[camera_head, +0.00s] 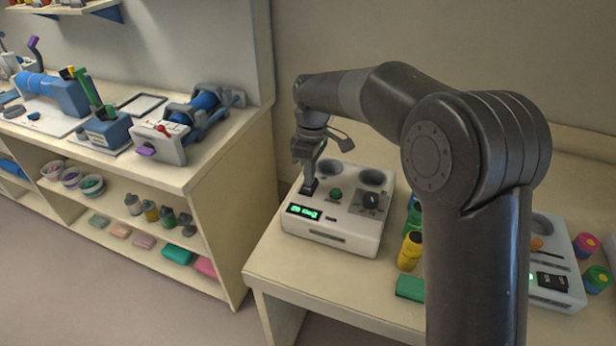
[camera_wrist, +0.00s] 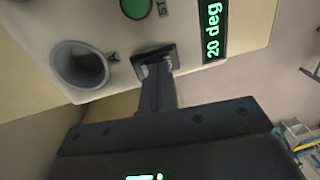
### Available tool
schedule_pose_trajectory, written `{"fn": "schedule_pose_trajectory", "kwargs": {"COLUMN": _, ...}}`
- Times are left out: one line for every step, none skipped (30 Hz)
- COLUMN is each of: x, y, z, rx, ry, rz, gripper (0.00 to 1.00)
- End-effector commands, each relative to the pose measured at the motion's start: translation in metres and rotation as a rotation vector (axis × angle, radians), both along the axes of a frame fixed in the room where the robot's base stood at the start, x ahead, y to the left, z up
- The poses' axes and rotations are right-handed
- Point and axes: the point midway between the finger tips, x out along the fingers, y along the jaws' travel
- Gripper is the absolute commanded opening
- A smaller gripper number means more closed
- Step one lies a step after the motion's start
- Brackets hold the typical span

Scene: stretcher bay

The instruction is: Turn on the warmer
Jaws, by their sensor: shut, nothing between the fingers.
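The warmer (camera_head: 330,238) is a white box on the bench with two round wells, a green button (camera_head: 336,193), a dark knob (camera_head: 371,200) and a lit display (camera_head: 304,212). In the wrist view the display (camera_wrist: 213,28) reads "20 deg". My gripper (camera_head: 308,190) is shut and empty, pointing down at the warmer's left side. In the wrist view its tips (camera_wrist: 157,68) are at a small black switch plate (camera_wrist: 152,54) between a well (camera_wrist: 78,65) and the display. The tips hide part of the switch; I cannot tell its position or whether they touch it.
A second white device (camera_head: 562,298) is partly behind my arm. A shelf bench (camera_head: 215,170) with tools stands left. Bare bench lies before the warmer.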

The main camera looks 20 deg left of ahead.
Motion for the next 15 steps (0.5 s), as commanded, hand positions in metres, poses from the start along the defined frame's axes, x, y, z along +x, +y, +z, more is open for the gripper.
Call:
{"fn": "schedule_pose_trajectory", "kwargs": {"x": 0.001, "y": 0.0, "z": 0.0, "rx": 0.0, "ry": 0.0, "rz": 0.0, "gripper": 0.0}}
{"fn": "schedule_pose_trajectory", "kwargs": {"x": 0.001, "y": 0.0, "z": 0.0, "rx": 0.0, "ry": 0.0, "rz": 0.0, "gripper": 0.0}}
{"fn": "schedule_pose_trajectory", "kwargs": {"x": 0.001, "y": 0.0, "z": 0.0, "rx": 0.0, "ry": 0.0, "rz": 0.0, "gripper": 0.0}}
{"fn": "schedule_pose_trajectory", "kwargs": {"x": 0.001, "y": 0.0, "z": 0.0, "rx": 0.0, "ry": 0.0, "rz": 0.0, "gripper": 0.0}}
{"fn": "schedule_pose_trajectory", "kwargs": {"x": 0.0, "y": 0.0, "z": 0.0, "rx": 0.0, "ry": 0.0, "rz": 0.0, "gripper": 0.0}}
{"fn": "schedule_pose_trajectory", "kwargs": {"x": 0.0, "y": 0.0, "z": 0.0, "rx": 0.0, "ry": 0.0, "rz": 0.0, "gripper": 0.0}}
{"fn": "schedule_pose_trajectory", "kwargs": {"x": 0.0, "y": 0.0, "z": 0.0, "rx": 0.0, "ry": 0.0, "rz": 0.0, "gripper": 0.0}}
{"fn": "schedule_pose_trajectory", "kwargs": {"x": 0.0, "y": 0.0, "z": 0.0, "rx": 0.0, "ry": 0.0, "rz": 0.0, "gripper": 0.0}}
{"fn": "schedule_pose_trajectory", "kwargs": {"x": 0.0, "y": 0.0, "z": 0.001, "rx": 0.0, "ry": 0.0, "rz": 0.0, "gripper": 0.0}}
{"fn": "schedule_pose_trajectory", "kwargs": {"x": 0.0, "y": 0.0, "z": 0.003, "rx": 0.001, "ry": -0.001, "rz": 0.0, "gripper": 0.0}}
{"fn": "schedule_pose_trajectory", "kwargs": {"x": 0.0, "y": 0.0, "z": 0.005, "rx": 0.001, "ry": -0.001, "rz": 0.0, "gripper": 0.0}}
{"fn": "schedule_pose_trajectory", "kwargs": {"x": 0.0, "y": 0.0, "z": 0.008, "rx": 0.002, "ry": -0.002, "rz": 0.0, "gripper": 0.0}}
{"fn": "schedule_pose_trajectory", "kwargs": {"x": -0.001, "y": 0.0, "z": 0.012, "rx": 0.002, "ry": -0.002, "rz": 0.0, "gripper": 0.0}}
{"fn": "schedule_pose_trajectory", "kwargs": {"x": -0.001, "y": 0.0, "z": 0.016, "rx": 0.002, "ry": -0.003, "rz": 0.0, "gripper": 0.0}}
{"fn": "schedule_pose_trajectory", "kwargs": {"x": -0.002, "y": 0.0, "z": 0.023, "rx": 0.003, "ry": -0.003, "rz": 0.0, "gripper": 0.0}}
